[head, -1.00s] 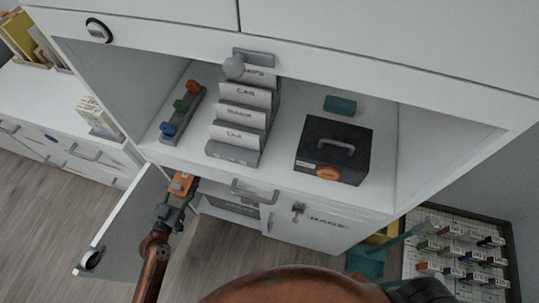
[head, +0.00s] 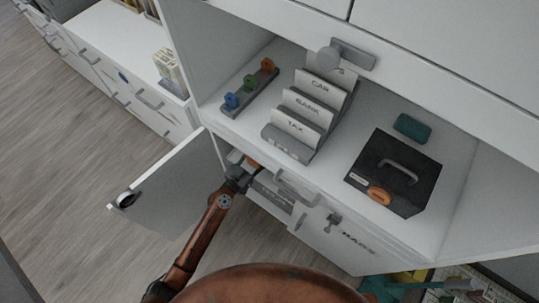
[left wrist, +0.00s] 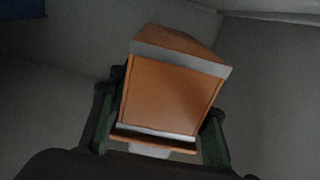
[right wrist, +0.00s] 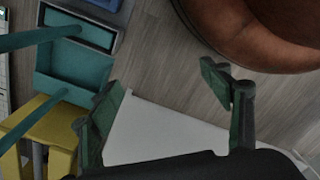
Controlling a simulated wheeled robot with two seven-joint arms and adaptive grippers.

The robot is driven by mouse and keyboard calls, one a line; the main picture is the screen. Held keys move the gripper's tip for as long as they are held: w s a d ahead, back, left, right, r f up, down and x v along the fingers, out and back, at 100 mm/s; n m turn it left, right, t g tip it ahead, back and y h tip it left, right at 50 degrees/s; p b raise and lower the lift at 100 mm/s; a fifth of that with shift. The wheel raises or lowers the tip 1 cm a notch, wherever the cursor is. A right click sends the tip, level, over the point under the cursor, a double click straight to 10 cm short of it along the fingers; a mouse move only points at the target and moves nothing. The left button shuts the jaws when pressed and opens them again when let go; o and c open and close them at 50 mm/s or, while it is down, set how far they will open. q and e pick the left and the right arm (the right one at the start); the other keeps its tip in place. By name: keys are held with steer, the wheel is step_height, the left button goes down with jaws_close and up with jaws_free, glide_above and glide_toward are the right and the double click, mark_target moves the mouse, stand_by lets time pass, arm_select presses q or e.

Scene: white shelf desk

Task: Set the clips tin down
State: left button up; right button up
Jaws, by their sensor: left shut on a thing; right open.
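The clips tin (left wrist: 168,88) is an orange box with pale bands, tilted in the left wrist view. My left gripper (left wrist: 160,135) is shut on it, with a green finger on either side. In the head view my left gripper (head: 238,180) reaches into the open lower compartment, and only a bit of orange (head: 252,162) shows past it. The tin's underside and what lies below it are hidden. My right gripper (right wrist: 172,105) is open and empty; it is outside the head view.
The compartment's door (head: 175,185) stands open on the left. Above it, the white shelf holds a letter sorter (head: 290,145), a rack with colored pieces (head: 250,88), a black box (head: 395,172) and a teal block (head: 412,127). A teal and yellow item (right wrist: 72,70) is near my right gripper.

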arm_select(q)
steer(key=d+f, duration=0.1)
steer(key=d+f+b, duration=0.1)
steer(key=shift+w+d+f, duration=0.15)
steer(key=shift+w+f, duration=0.2)
steer(key=shift+f, duration=0.05)
steer(key=f+b, duration=0.1)
steer(key=f, duration=0.1)
steer(key=f+b, duration=0.1)
steer(key=shift+w+d+f+b, duration=0.1)
steer(key=shift+d+f+b, duration=0.15)
steer(key=shift+f+b, duration=0.1)
steer(key=shift+r, duration=0.1)
arm_select(e)
step_height(320, 180, up, 12)
steer(key=w+a, duration=0.1)
steer(key=a, duration=0.1)
steer(key=shift+w+r+y, duration=0.25)
steer(key=shift+w+y, duration=0.05)
steer(key=shift+w, duration=0.1)
arm_select(q)
steer(key=o, duration=1.3)
steer(key=shift+c, duration=0.2)
arm_select(e)
steer(key=shift+w+a+f, duration=0.1)
steer(key=shift+a+f, duration=0.05)
steer(key=shift+f, duration=0.1)
steer(key=shift+r, duration=0.1)
